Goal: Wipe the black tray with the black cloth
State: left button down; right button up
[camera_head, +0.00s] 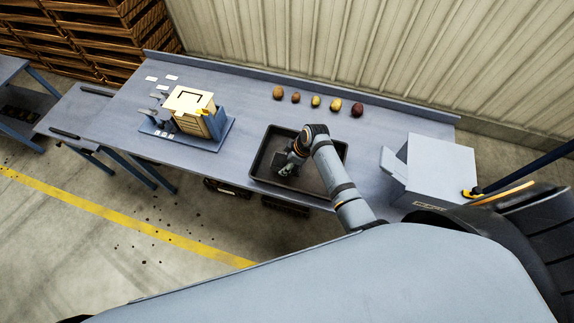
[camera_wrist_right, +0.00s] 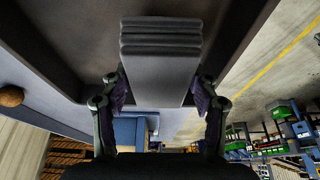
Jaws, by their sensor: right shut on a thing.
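The black tray (camera_head: 335,149) lies on the grey-blue table, with a raised rim around it. My right gripper (camera_head: 290,160) reaches down into the tray's left half. In the right wrist view my right gripper (camera_wrist_right: 160,95) is shut on the black cloth (camera_wrist_right: 160,58), which is folded in layers and looks dark grey there. In the head view the cloth (camera_head: 286,170) is a small dark patch at the fingertips, partly hidden by the gripper. I cannot tell whether it touches the tray floor. My left gripper is out of view.
Several potatoes (camera_head: 315,101) lie in a row behind the tray. A beige and blue device (camera_head: 188,110) on a blue base stands left of it. A light grey box (camera_head: 440,165) with an open flap stands at the right. The table is bare between the tray and the device.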

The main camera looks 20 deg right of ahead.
jog(key=shift+r, duration=0.9)
jog(key=shift+r, duration=1.55)
jog(key=shift+f, duration=0.1)
